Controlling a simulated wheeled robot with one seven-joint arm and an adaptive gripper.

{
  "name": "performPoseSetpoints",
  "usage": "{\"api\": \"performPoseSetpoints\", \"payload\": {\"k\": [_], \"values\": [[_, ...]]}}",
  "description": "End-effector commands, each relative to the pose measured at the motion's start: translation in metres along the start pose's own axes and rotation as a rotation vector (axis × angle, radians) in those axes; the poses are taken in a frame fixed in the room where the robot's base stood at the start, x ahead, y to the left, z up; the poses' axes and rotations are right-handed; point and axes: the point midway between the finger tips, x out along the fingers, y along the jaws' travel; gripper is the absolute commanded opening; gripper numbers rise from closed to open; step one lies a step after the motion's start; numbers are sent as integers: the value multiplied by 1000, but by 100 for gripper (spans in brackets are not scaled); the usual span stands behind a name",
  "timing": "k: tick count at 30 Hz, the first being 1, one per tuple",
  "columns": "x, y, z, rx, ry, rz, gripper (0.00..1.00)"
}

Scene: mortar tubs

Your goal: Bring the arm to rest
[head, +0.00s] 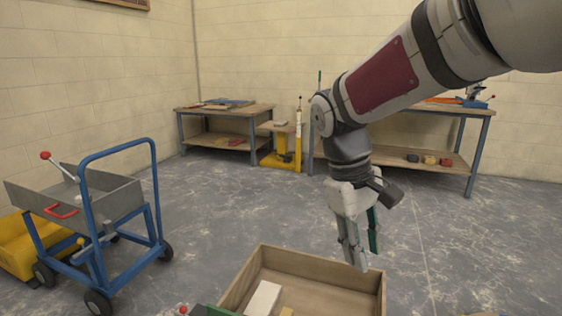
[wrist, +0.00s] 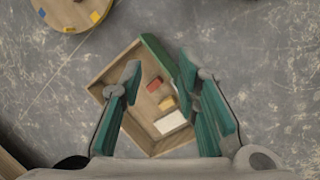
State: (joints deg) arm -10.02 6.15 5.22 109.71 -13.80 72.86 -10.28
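My arm reaches in from the upper right of the head view and bends down at the elbow. My gripper (head: 366,256) points downward above the right part of a wooden tray. In the wrist view my gripper (wrist: 160,78) has its two green-padded fingers spread apart with nothing between them. The wooden tray (wrist: 112,72) lies below on the floor side, apart from the fingers. It holds a white block (wrist: 170,122), a yellow block (wrist: 167,103) and a red block (wrist: 154,84). In the head view the tray (head: 322,265) is cut off by the bottom edge.
A blue-framed cart (head: 155,195) with a grey hopper stands at left beside a yellow machine (head: 18,246). Workbenches (head: 222,109) line the back wall. A round wooden top (wrist: 70,12) shows in the wrist view. Grey floor (head: 455,240) is free at right.

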Motion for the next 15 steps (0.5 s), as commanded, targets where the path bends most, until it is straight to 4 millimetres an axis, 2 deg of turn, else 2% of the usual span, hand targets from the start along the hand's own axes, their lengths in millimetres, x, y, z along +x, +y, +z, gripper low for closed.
{"api": "performPoseSetpoints", "payload": {"k": [1,7,12,15], "values": [[-7,-2,24,42,13,-8,30],[-15,-17,104,201,45,-55,30],[-8,-41,166,333,77,-104,30],[0,-56,195,401,94,-133,30]]}}
